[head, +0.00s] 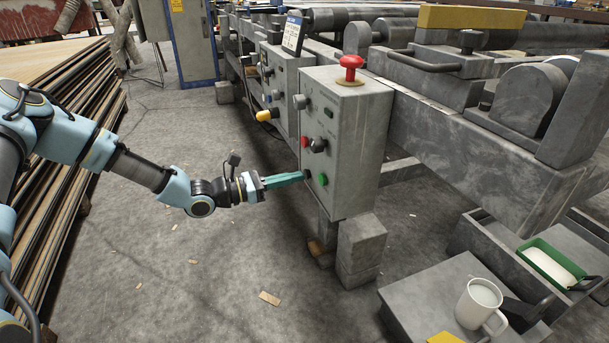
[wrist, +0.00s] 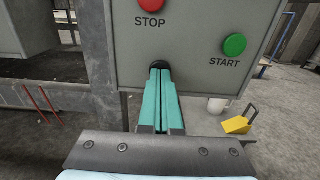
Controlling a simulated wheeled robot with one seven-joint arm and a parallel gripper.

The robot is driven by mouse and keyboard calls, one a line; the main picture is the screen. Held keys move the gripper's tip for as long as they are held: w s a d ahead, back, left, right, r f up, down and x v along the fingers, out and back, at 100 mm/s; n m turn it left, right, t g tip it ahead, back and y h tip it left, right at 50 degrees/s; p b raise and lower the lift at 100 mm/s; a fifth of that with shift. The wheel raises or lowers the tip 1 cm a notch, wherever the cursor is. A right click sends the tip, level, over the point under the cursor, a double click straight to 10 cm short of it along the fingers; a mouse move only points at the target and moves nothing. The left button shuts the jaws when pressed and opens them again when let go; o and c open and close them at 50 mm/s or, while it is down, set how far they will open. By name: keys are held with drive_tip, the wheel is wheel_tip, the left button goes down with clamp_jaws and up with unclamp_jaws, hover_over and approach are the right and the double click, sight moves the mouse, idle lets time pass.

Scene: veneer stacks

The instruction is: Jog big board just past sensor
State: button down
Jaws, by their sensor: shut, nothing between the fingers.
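A grey control box (head: 345,125) stands on a post beside the machine, with a red mushroom button (head: 350,65) on top. Its face has a red STOP button (wrist: 151,4), a green START button (wrist: 235,44) and a black button (wrist: 158,64) low on the left, below STOP. My gripper (head: 302,177) is shut and empty. Its teal fingertips (wrist: 159,70) are at the black button and partly cover it; I cannot tell whether it is pressed in. I cannot make out the big board or the sensor in either view.
Sheet stacks (head: 60,85) stand at the left. The roller machine (head: 480,130) runs along the right. A second control box (head: 280,85) stands behind. A mug (head: 481,304) sits on a low grey surface at the front right. The floor between has only small scraps.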

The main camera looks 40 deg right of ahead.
drive_tip(key=shift+d, duration=0.1)
idle(0.3)
drive_tip(key=shift+s+d, duration=0.15)
drive_tip(key=shift+d, duration=0.2)
idle(4.6)
drive_tip(key=p+v, duration=0.3)
drive_tip(key=v, duration=0.4)
idle(0.5)
